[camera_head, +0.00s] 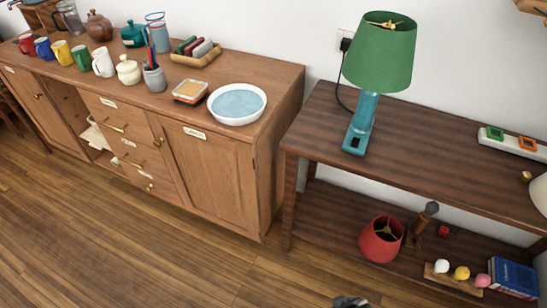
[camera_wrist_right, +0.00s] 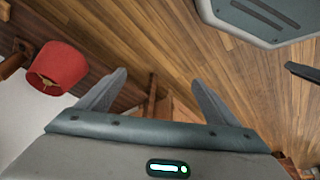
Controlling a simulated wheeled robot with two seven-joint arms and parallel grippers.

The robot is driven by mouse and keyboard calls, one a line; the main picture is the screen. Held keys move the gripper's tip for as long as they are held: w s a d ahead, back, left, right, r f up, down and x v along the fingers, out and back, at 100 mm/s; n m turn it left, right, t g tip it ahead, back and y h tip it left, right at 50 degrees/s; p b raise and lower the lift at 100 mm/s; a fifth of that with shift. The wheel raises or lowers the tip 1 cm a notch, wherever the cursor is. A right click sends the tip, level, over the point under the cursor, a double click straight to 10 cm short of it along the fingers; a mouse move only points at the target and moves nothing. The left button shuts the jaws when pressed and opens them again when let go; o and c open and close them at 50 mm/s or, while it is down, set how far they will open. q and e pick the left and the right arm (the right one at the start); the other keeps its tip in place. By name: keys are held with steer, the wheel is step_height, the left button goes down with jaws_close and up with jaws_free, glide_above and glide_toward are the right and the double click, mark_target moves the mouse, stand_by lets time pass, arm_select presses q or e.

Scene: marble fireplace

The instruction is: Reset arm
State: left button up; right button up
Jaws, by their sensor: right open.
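My right gripper (camera_wrist_right: 158,79) shows in the right wrist view. Its two grey fingers stand well apart and nothing is between them. Behind the fingers are the wooden floor and, further off, wooden furniture. A small grey piece of mine pokes in at the bottom edge of the head view; most of it is cut off. I cannot make out my left gripper in either view.
A wooden cabinet (camera_head: 212,180) with mugs, pots and a white-rimmed bowl (camera_head: 237,104) stands left. A dark two-tier table (camera_head: 440,130) carries a green lamp (camera_head: 380,52); its lower shelf holds a red lampshade (camera_head: 381,238). Open floor (camera_head: 130,255) lies in front.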

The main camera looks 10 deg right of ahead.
steer(key=s+a+f+t+p, duration=0.1)
steer(key=s+f, duration=0.2)
steer(key=f, duration=1.2)
steer(key=shift+a+f+y, duration=0.2)
steer(key=shift+f+y, duration=0.1)
steer(key=shift+f, duration=0.1)
